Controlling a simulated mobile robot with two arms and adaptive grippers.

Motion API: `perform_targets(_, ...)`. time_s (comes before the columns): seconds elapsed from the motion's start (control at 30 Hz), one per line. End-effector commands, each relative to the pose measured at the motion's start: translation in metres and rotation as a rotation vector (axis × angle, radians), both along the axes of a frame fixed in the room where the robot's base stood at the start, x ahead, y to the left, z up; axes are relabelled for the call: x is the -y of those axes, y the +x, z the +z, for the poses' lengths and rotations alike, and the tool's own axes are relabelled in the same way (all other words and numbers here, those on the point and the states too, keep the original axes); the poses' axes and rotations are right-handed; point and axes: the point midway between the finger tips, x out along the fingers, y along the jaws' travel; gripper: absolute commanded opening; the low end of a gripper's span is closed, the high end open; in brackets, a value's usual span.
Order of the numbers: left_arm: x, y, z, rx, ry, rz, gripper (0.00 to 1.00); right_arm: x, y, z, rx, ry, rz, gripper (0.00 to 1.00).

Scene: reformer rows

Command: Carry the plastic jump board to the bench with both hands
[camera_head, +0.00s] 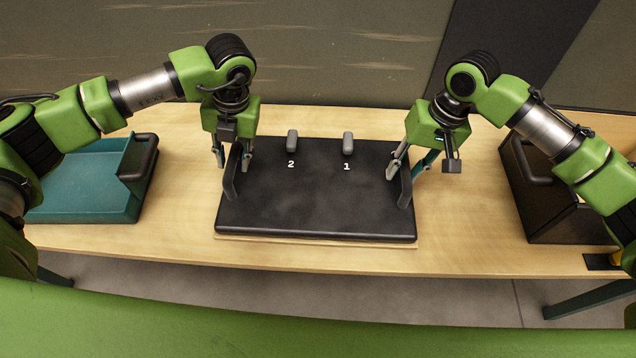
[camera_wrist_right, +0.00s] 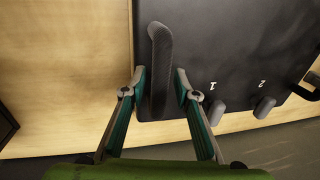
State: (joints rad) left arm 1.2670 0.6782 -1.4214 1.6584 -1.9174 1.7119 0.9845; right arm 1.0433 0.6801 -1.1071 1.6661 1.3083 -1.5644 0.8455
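The black plastic jump board (camera_head: 315,195) lies flat on a light wooden bench (camera_head: 470,225). It has two grey pegs marked 2 and 1 near its far edge and an upright dark handle at each side. My left gripper (camera_head: 234,164) is open, with its fingers on either side of the left handle (camera_head: 231,175). My right gripper (camera_head: 406,165) is open around the right handle (camera_head: 405,186). In the right wrist view, that handle (camera_wrist_right: 160,65) stands between the two spread fingertips of my right gripper (camera_wrist_right: 160,78), with a gap on each side.
A teal tray-like box (camera_head: 85,190) with a dark handle stands on the bench to the left. A dark box (camera_head: 540,200) stands to the right, partly behind my right arm. Bare bench top lies between the board and each box. A wall rises behind the bench.

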Motion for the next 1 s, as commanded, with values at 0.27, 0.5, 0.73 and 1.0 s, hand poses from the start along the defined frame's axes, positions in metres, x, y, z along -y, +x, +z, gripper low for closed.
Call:
perform_targets(0.27,0.0,0.0,0.0,0.0,0.0,0.0,0.0,0.0,0.0,0.0,0.0,0.0,0.0,0.0)
perform_targets(0.5,0.0,0.001,0.003,0.003,-0.001,0.0,0.0,0.0,0.001,0.003,0.003,0.002,-0.001,0.0)
perform_targets(0.73,0.0,0.001,0.011,0.003,-0.001,0.0,0.0,0.0,0.001,0.011,0.003,0.002,-0.001,0.0)
perform_targets(1.0,0.0,0.001,0.032,0.003,-0.001,0.0,0.0,0.0,0.001,0.032,0.003,0.002,-0.001,0.0)
